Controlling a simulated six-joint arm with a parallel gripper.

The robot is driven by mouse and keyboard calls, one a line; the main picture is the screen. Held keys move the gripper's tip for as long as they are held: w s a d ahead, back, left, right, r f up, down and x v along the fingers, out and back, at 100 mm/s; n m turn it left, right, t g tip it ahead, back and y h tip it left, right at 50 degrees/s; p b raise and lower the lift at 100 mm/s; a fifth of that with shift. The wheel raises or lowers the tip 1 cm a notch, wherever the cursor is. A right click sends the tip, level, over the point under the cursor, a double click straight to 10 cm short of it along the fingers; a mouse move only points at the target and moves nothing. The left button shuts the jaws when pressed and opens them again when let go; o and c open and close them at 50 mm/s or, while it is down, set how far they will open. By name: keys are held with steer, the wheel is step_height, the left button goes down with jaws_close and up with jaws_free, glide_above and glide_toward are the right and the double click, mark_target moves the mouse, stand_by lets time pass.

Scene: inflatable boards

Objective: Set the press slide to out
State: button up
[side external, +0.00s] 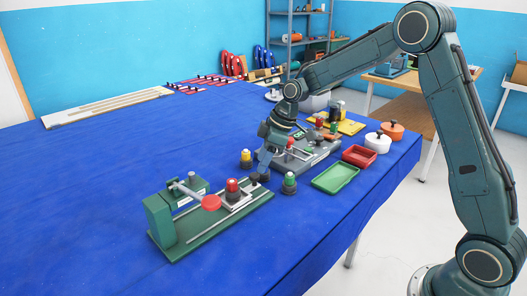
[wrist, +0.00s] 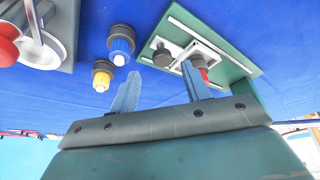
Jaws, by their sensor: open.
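The press (side external: 178,250) is a green base with an upright green block at its left end and a lever ending in a red disc (side external: 211,202). Its slide (side external: 236,199) is a pale plate on rails near the right part of the base, carrying a red-topped dark piece (side external: 232,188). A black slide knob (side external: 254,178) sits at the slide's right end. My gripper (side external: 262,168) is low, close to this knob. In the wrist view, my gripper (wrist: 162,75) has its two fingers apart and empty, with the black knob (wrist: 160,55) just beyond the gap. Contact cannot be told.
A grey fixture (side external: 316,160), a green tray (side external: 335,178) and a red tray (side external: 359,156) lie farther right. The blue table left of the press is clear.

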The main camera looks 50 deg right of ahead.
steer(key=v, duration=0.9)
steer(key=shift+r, duration=0.25)
steer(key=shift+s+d, duration=0.1)
steer(key=shift+s, duration=0.05)
steer(key=s+a+r+m+t+h, duration=0.15)
steer(key=s+r, duration=0.25)
steer(key=s, duration=0.4)
steer(key=s+a+r+m, duration=0.3)
steer(key=s, duration=0.5)
steer(key=s+f+m+h, duration=0.1)
steer(key=s+m, duration=0.3)
steer(key=s, duration=1.1)
steer(key=shift+s+d+f+t+h, duration=0.2)
steer(key=shift+d+f+t+h, duration=0.2)
steer(key=shift+f, duration=0.3)
